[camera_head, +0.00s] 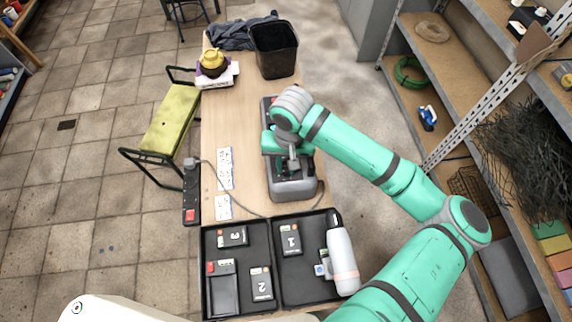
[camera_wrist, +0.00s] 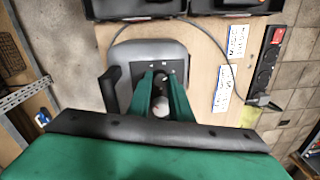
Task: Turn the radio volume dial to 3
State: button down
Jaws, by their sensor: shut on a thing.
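The grey radio (camera_head: 293,188) stands on the wooden table under my gripper (camera_head: 290,165). In the wrist view the radio (camera_wrist: 180,50) shows its light grey casing, a dark handle at the left and a dark panel with small pale marks, too small to read. My gripper (camera_wrist: 162,75) points down at this panel, its two green fingers close together on the volume dial (camera_wrist: 161,79). The fingers hide most of the dial, so I cannot tell which number it points to. A pale round thing shows between the fingers.
A power strip (camera_head: 191,192) lies at the left edge, beside paper cards (camera_head: 225,167). A black bin (camera_head: 274,48) stands at the far end.

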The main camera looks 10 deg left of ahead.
aim_at(287, 170)
jog(key=shift+m, duration=0.5)
jog(key=c, duration=1.6)
grip_release()
jog(key=r, duration=1)
jog(key=shift+d+r, duration=0.25)
jog(key=shift+r, duration=0.15)
